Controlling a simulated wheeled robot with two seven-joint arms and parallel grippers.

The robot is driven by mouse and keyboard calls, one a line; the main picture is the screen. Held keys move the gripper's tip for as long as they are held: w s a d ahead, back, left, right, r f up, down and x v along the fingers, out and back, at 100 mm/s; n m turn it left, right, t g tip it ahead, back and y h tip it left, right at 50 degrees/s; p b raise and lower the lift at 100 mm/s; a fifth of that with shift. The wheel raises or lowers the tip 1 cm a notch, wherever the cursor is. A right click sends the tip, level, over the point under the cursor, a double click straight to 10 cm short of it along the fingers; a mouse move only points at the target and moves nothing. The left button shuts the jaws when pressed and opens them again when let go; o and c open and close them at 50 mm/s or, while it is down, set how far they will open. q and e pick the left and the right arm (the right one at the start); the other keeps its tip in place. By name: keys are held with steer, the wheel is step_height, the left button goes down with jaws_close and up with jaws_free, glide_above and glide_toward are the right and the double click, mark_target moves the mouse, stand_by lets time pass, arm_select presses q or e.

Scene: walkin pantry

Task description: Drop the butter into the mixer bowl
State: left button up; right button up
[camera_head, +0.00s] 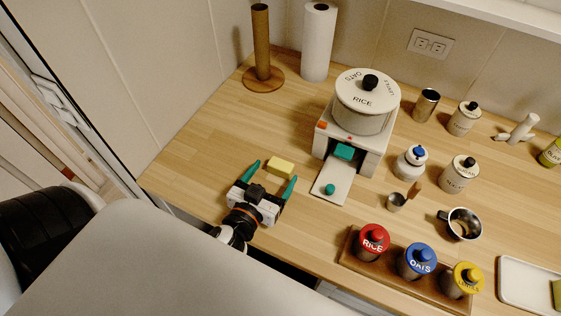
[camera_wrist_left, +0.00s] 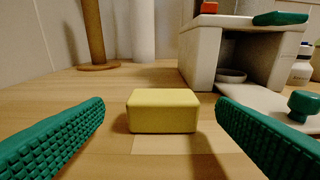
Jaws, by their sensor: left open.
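The butter, a yellow block (camera_head: 281,166), lies on the wooden counter left of the white appliance. In the left wrist view the butter (camera_wrist_left: 163,110) is centred just ahead, between the lines of my teal fingers. My left gripper (camera_head: 273,173) is open, low over the counter, with a finger on either side of the butter and not touching it. No mixer bowl is clearly identifiable. A small pale bowl (camera_wrist_left: 231,75) sits inside the appliance's opening in the left wrist view. My right gripper is not in view.
The white appliance (camera_head: 326,150) carries a round lidded container (camera_head: 361,110) and a front tray with a teal knob. A rack (camera_head: 390,282) of red, blue and yellow lidded jars is at the front right. A brown holder (camera_head: 262,50) and paper roll (camera_head: 318,45) stand behind.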

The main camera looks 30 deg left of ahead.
mark_target(283, 161)
arm_select(q)
steer(key=w, duration=0.1)
steer(key=w+p, duration=0.1)
steer(key=w, duration=0.1)
steer(key=w+p, duration=0.1)
steer(key=w, duration=0.1)
steer(key=shift+w+f, duration=0.1)
steer(key=shift+f, duration=0.2)
steer(key=shift+w+f, duration=0.15)
steer(key=shift+w, duration=0.3)
steer(key=shift+s, duration=0.1)
steer(key=c, duration=1.1)
steer(key=shift+r+p, duration=1)
steer(key=shift+r, duration=4)
steer(key=shift+c, duration=0.2)
